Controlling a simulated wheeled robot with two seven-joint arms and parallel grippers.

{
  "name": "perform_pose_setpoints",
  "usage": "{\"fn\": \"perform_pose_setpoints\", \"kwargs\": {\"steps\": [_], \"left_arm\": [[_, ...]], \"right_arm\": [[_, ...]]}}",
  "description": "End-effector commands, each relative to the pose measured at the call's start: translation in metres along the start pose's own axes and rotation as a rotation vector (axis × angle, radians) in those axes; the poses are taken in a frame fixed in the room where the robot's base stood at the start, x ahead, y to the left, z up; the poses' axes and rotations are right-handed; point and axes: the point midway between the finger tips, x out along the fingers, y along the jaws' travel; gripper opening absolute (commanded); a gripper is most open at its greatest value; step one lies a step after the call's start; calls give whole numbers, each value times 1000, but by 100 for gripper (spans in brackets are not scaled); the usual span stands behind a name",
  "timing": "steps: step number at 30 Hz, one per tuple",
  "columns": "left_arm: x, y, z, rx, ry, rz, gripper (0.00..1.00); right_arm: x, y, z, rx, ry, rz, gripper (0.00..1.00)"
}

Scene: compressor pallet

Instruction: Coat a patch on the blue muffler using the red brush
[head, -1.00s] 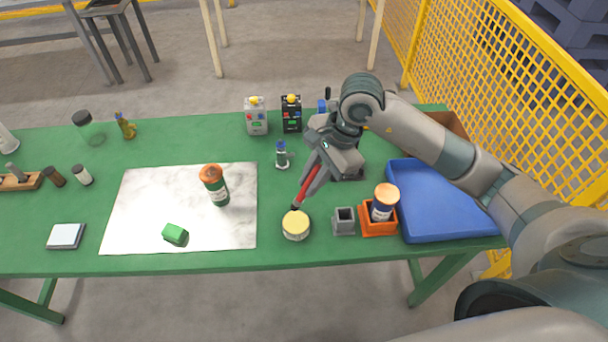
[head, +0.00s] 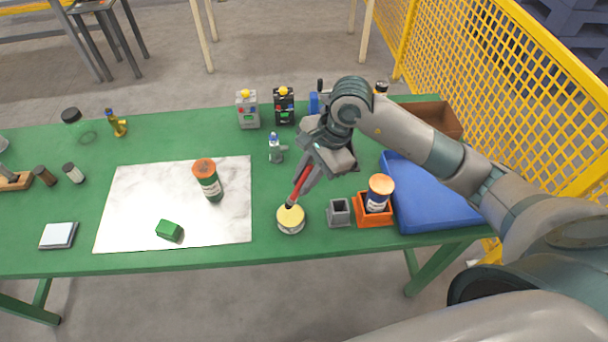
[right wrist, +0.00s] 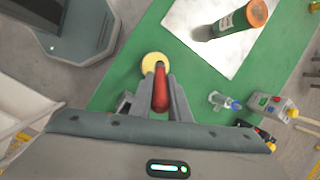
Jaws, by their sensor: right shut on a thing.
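The red brush (head: 300,184) is in my right gripper (head: 309,174), which is shut on its handle. The brush points down, tilted, with its dark tip at the top of a round tin with a pale yellow top (head: 291,218). I cannot tell whether the tip touches or dips in. In the right wrist view the red handle (right wrist: 160,92) lies between the fingers (right wrist: 163,103) and covers part of the tin (right wrist: 153,64). A blue piece (head: 314,103) stands at the back, partly hidden by my right arm; I cannot tell whether it is the muffler. My left gripper is out of view.
A grey square holder (head: 339,213) and an orange holder (head: 375,214) with a lidded jar stand right of the tin. A blue tray (head: 430,190) is farther right. A marbled sheet (head: 130,205) bears an orange-capped bottle (head: 207,180) and green block (head: 169,230). Two control boxes stand behind.

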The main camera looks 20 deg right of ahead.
Motion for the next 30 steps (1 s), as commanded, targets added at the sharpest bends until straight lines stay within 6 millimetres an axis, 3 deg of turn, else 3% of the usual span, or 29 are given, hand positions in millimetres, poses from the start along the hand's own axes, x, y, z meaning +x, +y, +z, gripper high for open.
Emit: {"fn": "perform_pose_setpoints", "kwargs": {"steps": [12, 30], "left_arm": [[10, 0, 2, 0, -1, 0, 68], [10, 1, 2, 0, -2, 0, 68]], "right_arm": [[29, 5, -10, 0, 1, 0, 0], [31, 5, -10, 0, 1, 0, 0]]}}
